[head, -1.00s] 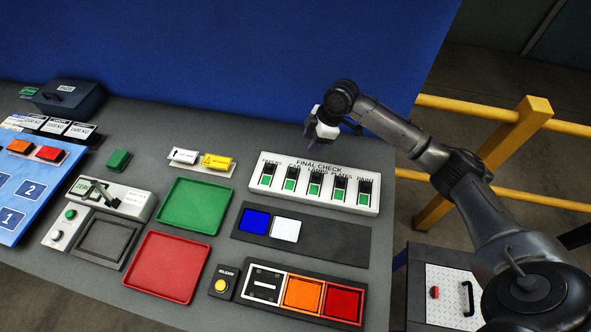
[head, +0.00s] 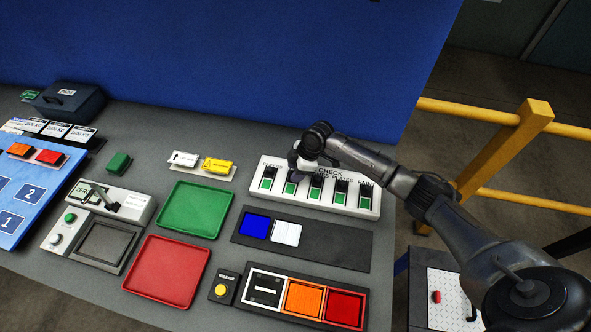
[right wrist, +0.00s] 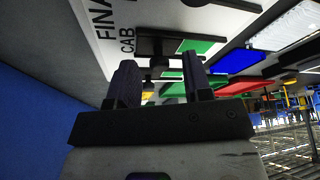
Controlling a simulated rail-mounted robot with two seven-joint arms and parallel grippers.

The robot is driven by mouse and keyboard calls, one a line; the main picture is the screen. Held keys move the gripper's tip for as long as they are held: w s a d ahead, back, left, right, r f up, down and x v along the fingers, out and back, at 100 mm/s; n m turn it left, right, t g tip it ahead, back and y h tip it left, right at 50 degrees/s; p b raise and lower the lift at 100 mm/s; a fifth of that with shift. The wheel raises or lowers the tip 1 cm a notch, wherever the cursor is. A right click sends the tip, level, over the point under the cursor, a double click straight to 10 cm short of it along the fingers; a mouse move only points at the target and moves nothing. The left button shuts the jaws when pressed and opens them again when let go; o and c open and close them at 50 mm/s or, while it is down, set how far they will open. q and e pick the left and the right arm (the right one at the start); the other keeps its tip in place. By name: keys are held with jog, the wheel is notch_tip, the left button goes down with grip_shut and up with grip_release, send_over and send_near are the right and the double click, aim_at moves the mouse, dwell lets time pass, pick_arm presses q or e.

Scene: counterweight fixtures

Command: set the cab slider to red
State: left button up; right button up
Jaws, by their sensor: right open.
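The white FINAL CHECK panel (head: 327,201) stands at the back right of the bench with a row of several sliders. The cab slider (head: 290,187) is second from the left; its lower part shows green, and its upper part is partly hidden by my gripper. In the right wrist view the slot marked CAB (right wrist: 190,46) shows black and green, with no red visible. My right gripper (head: 295,163) is open over the top of the cab slider. Its two fingers (right wrist: 159,80) point at that slot; I cannot tell whether they touch its knob. My left gripper is out of view.
Neighbouring sliders (head: 316,188) stand close on both sides, also showing green. In front are a dark strip with a blue tile (head: 256,225) and white tile (head: 286,233). Green (head: 194,209) and red (head: 166,271) trays lie left. The blue wall (head: 250,60) rises behind.

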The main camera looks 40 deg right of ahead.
jog(key=shift+c, duration=0.4)
grip_shut()
